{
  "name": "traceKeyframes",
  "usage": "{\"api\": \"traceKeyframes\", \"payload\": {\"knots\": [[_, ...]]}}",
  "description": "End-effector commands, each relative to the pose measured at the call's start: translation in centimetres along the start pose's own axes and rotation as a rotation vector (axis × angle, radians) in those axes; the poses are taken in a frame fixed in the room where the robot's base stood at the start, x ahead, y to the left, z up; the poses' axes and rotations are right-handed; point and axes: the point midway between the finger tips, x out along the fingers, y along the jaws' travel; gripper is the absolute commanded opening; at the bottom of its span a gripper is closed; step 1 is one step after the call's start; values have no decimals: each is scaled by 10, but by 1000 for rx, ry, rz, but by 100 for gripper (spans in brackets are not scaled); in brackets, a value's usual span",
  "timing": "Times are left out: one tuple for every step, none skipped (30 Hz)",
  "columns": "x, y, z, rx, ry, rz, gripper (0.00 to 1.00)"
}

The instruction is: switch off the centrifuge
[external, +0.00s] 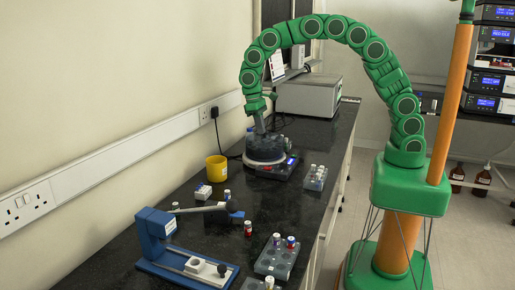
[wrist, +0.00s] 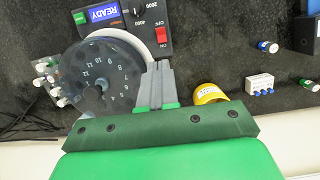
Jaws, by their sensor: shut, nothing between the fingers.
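The centrifuge (external: 265,150) stands on the dark bench, with a round, smoky clear lid; it also shows in the wrist view (wrist: 100,75). Its dark control panel (wrist: 135,35) carries a lit blue READY display (wrist: 104,12), a speed scale and a red rocker switch (wrist: 161,35) with an ON mark. My gripper (wrist: 158,66) is shut and empty. In the wrist view its fingertips appear just short of the switch, beside the lid's edge. In the external view my gripper (external: 260,127) points down over the centrifuge. I cannot tell whether it touches anything.
A yellow cup (external: 216,169) and a small white box (external: 203,191) stand near the centrifuge. A rack of vials (external: 315,178) is to its right. A blue device (external: 160,245) and another rack (external: 277,258) are nearer the camera. A grey box (external: 308,96) stands behind.

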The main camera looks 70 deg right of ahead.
Motion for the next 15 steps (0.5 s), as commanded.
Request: {"api": "traceKeyframes", "payload": {"knots": [[0, 0, 0, 0, 0, 0, 0], [0, 0, 0, 0, 0, 0, 0], [0, 0, 0, 0, 0, 0, 0], [1, 0, 0, 0, 0, 0, 0], [2, 0, 0, 0, 0, 0, 0], [3, 0, 0, 0, 0, 0, 0], [5, 0, 0, 0, -1, 1, 0], [8, 0, 0, 0, -1, 1, 0], [12, 0, 0, 0, -1, 1, 0], [15, 0, 0, 0, -2, 1, 0], [19, 0, 1, 0, -2, 1, 0], [25, 0, 1, 0, -3, 1, 0], [30, 0, 1, 0, -4, 2, 0], [35, 0, 1, 0, -5, 2, 0], [41, 0, 1, -1, -4, 1, 0]]}}
